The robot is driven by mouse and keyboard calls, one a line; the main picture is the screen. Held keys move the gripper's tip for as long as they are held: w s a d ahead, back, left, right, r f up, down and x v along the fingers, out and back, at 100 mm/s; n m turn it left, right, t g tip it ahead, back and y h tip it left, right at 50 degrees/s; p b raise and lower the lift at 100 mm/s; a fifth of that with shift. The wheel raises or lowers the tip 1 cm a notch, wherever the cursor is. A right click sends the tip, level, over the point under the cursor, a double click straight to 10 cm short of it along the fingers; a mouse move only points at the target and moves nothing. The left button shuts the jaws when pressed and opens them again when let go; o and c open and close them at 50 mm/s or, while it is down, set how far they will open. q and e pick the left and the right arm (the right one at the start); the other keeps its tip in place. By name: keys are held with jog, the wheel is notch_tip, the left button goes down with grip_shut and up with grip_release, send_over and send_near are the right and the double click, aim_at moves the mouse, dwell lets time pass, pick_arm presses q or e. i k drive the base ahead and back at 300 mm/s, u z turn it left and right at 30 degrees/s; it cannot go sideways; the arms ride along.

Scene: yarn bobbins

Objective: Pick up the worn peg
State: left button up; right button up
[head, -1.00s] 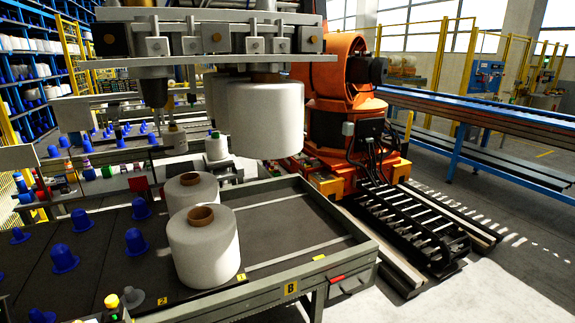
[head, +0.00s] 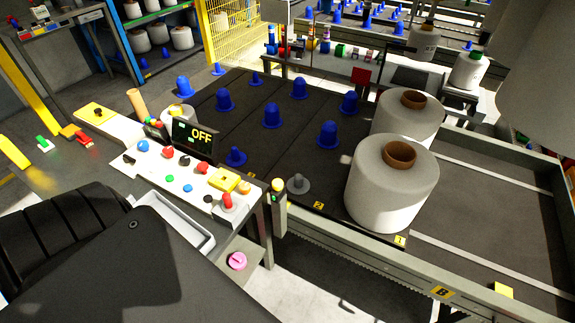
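A pink peg-like piece (head: 237,261) lies on a small low shelf below the control panel. The frames do not show clearly which piece is worn. Neither of my grippers is in view.
Two white yarn bobbins (head: 392,185) stand on the table's right part. A large white shape (head: 540,70) hangs at the upper right.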

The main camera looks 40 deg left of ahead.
aim_at(297, 185)
jog(key=u, duration=0.15)
jog(key=i, duration=0.9)
jog(key=u, duration=0.1)
